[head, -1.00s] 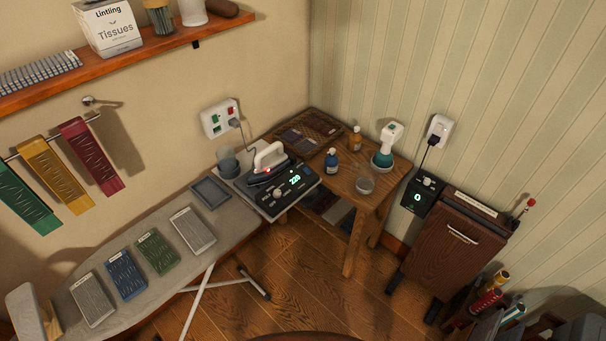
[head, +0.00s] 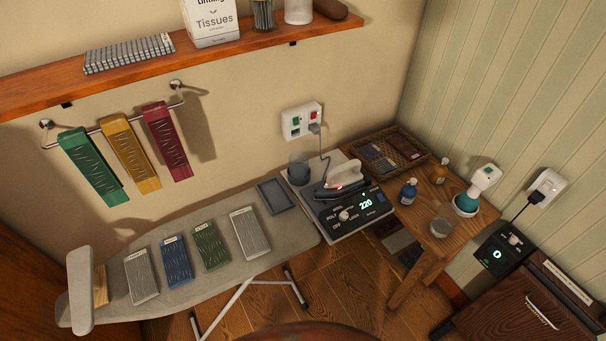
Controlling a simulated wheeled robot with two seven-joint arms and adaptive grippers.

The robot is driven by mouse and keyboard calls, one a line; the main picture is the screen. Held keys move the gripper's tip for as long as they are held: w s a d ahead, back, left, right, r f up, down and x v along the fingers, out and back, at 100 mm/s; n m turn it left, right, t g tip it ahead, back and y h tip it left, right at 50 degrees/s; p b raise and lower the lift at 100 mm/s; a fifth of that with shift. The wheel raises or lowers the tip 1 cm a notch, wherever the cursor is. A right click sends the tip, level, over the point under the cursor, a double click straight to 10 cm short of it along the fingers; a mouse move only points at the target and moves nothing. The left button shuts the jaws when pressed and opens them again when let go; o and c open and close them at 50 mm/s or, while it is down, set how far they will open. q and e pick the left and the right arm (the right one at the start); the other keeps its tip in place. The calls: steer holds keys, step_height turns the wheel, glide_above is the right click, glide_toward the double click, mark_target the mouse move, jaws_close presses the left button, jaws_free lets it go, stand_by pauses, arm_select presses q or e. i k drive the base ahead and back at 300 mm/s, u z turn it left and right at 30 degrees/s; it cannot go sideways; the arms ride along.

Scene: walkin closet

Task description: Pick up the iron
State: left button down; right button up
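The iron (head: 344,183), with a pale handle and a small red light, sits on its black control base (head: 353,209), whose green display reads 220. The base stands at the right end of the grey ironing board (head: 195,270), close to the wooden corner table. A cord runs from the iron area up to the wall socket (head: 302,121). Neither of my grippers is in view.
Folded cloths (head: 210,246) lie along the board, with a small grey tray (head: 275,196) beside the base. The wooden table (head: 434,245) holds bottles, a glass and a wicker tray (head: 388,158). A shelf (head: 150,78) and hanging cloths (head: 129,150) are on the wall. Bare floor shows below.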

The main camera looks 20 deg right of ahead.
mark_target(343, 179)
steer(key=u, duration=0.05)
steer(key=i, duration=1.1)
steer(key=z, duration=0.7)
